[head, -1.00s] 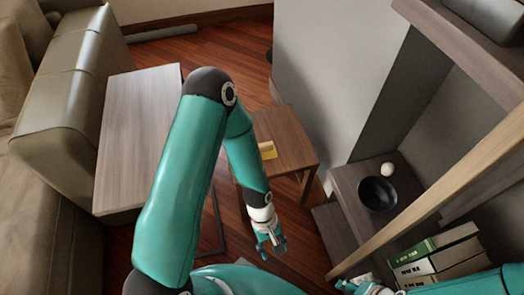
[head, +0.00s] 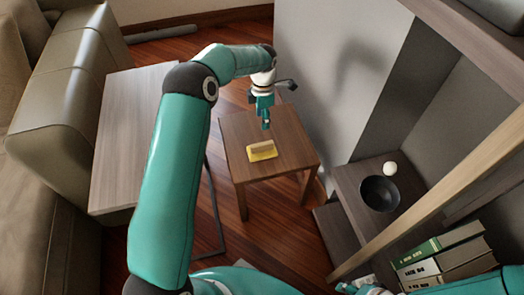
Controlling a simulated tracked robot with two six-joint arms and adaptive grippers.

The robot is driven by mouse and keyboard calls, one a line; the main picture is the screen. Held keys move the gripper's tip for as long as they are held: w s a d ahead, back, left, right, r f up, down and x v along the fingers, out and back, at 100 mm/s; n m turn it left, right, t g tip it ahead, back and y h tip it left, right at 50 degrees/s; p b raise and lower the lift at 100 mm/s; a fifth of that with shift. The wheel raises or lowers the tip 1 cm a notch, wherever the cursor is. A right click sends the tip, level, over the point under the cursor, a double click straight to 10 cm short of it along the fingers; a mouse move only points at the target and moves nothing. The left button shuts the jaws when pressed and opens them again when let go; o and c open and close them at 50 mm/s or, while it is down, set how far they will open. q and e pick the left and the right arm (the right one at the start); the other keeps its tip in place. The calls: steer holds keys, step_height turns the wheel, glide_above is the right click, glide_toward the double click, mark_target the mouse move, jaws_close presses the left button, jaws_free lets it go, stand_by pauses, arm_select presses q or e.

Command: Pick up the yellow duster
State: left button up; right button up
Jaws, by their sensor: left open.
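The yellow duster (head: 262,151) lies on a small brown side table (head: 295,150). It has a yellow base and a wooden-looking block on top. My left gripper (head: 266,124) is open and empty. It points down and shows just above the duster in the picture, apart from it. How high it is over the table is hard to tell. My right gripper (head: 360,288) shows only in part at the bottom edge, and its jaws are not clear.
A larger pale wooden table (head: 130,140) and a sofa (head: 75,95) stand on the left. On the right, a shelf unit holds a black bowl (head: 380,193), a white ball (head: 390,168) and several binders (head: 440,255). A grey wall (head: 330,80) rises behind the side table.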

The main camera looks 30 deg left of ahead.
mark_target(262, 144)
arm_select(q)
step_height(262, 144, down, 10)
steer(key=shift+f+b, duration=0.25)
steer(key=shift+b, duration=0.4)
steer(key=f+b, duration=0.1)
steer(key=f, duration=0.4)
steer(key=shift+a, duration=0.2)
jaws_close()
